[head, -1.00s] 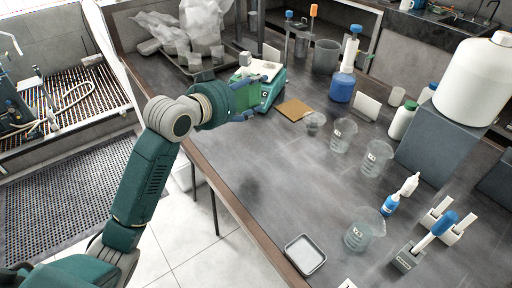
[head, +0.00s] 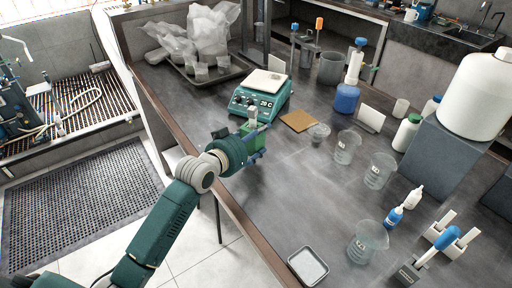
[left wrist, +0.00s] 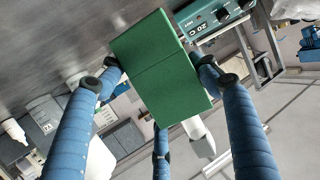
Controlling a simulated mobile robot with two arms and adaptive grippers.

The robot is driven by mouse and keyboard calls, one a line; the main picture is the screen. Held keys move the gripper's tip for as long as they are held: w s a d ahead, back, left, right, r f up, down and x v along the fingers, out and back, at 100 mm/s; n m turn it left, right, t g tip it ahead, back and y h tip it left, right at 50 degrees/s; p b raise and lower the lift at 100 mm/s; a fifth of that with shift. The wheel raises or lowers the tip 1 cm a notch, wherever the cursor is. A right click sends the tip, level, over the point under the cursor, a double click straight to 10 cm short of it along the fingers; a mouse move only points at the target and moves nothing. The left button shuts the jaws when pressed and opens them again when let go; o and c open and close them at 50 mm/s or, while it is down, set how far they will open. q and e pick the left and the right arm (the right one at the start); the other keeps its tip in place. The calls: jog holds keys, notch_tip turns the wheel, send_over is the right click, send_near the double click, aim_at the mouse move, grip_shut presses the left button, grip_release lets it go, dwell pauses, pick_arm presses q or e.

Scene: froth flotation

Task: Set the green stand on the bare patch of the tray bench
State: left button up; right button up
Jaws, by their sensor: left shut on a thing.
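My left gripper (head: 256,146) is shut on the green stand (head: 251,127), over the near left edge of the dark bench (head: 285,185). In the left wrist view the green stand (left wrist: 160,65) is a plain green block with a seam across it, between the blue fingers (left wrist: 160,120). A pale upright piece (head: 253,114) shows at the stand's top in the head view; I cannot tell whether it is part of it. The gripper hides the stand's underside. My right gripper is not in view.
A teal hot plate (head: 262,93) stands just behind the gripper. A dark tray (head: 205,77) with clear bags is at the back left. A brown square pad (head: 298,120), several beakers and a small white tray (head: 308,266) stand on the bench. The bench's near middle is clear.

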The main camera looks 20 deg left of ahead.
aim_at(251, 151)
pick_arm(q)
jog(key=shift+f, duration=2.15)
jog(key=shift+f, duration=0.1)
jog(key=o, duration=0.9)
jog(key=b+v, duration=0.1)
jog(key=v, duration=1.1)
